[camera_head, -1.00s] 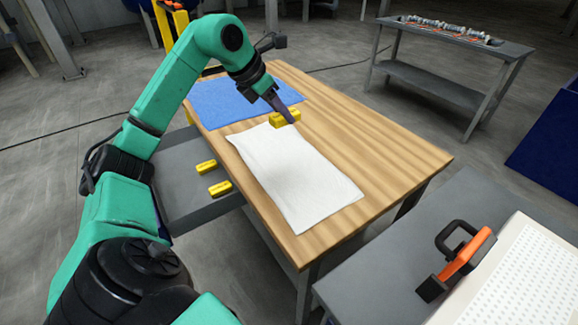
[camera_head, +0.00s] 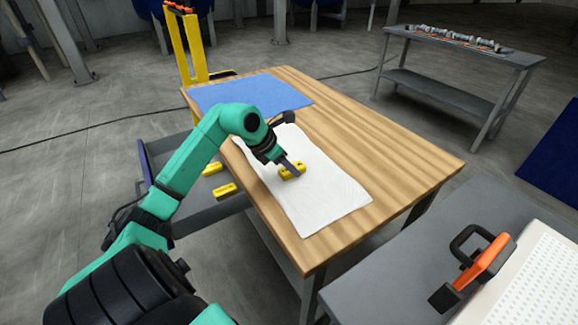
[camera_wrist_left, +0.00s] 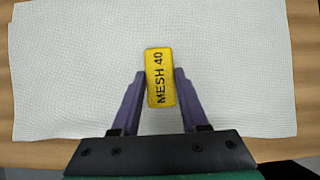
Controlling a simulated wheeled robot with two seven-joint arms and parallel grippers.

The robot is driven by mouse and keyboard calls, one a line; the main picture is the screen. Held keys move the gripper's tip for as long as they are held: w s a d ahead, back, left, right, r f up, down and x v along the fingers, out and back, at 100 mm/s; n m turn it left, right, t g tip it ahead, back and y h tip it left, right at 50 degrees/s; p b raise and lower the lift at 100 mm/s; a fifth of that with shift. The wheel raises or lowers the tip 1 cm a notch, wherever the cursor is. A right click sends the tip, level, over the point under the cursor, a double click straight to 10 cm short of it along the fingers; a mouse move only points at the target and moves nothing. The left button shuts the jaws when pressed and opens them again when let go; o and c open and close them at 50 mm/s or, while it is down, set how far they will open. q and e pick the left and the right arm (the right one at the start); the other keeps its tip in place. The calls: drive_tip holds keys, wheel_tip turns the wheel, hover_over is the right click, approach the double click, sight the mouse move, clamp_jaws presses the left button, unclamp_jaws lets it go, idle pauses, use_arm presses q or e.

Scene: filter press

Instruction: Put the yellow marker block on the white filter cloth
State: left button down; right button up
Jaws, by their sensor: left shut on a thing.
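The yellow marker block (camera_head: 292,172) is between the fingers of my left gripper (camera_head: 290,168), which is shut on it. In the left wrist view the block (camera_wrist_left: 159,77) reads "MESH 40" and lies between the two purple fingers (camera_wrist_left: 160,90). The white filter cloth (camera_head: 322,196) lies on the wooden table, and the block is over its middle part. In the left wrist view the cloth (camera_wrist_left: 235,60) surrounds the block on all sides. I cannot tell whether the block touches the cloth. My right gripper is not in view.
A blue cloth (camera_head: 225,95) lies at the table's far end. Two other yellow blocks (camera_head: 226,190) sit on a grey shelf left of the wooden table (camera_head: 400,165). A grey bench with an orange-handled tool (camera_head: 482,262) stands at the front right.

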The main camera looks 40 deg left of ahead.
use_arm(q)
drive_tip(key=shift+s+d+f, duration=0.1)
drive_tip(key=shift+s+f, duration=0.05)
drive_tip(key=shift+f, duration=0.35)
drive_tip(key=c, duration=0.6)
unclamp_jaws()
drive_tip(key=shift+c, duration=0.2)
drive_tip(key=shift+o, duration=1.1)
drive_tip(key=shift+f, duration=0.15)
drive_tip(key=shift+r+p, duration=0.4)
drive_tip(key=shift+r, duration=0.3)
drive_tip(key=b+v, duration=0.1)
drive_tip(key=v, duration=1)
drive_tip(key=shift+r+b, duration=0.3)
drive_tip(key=shift+r, duration=0.1)
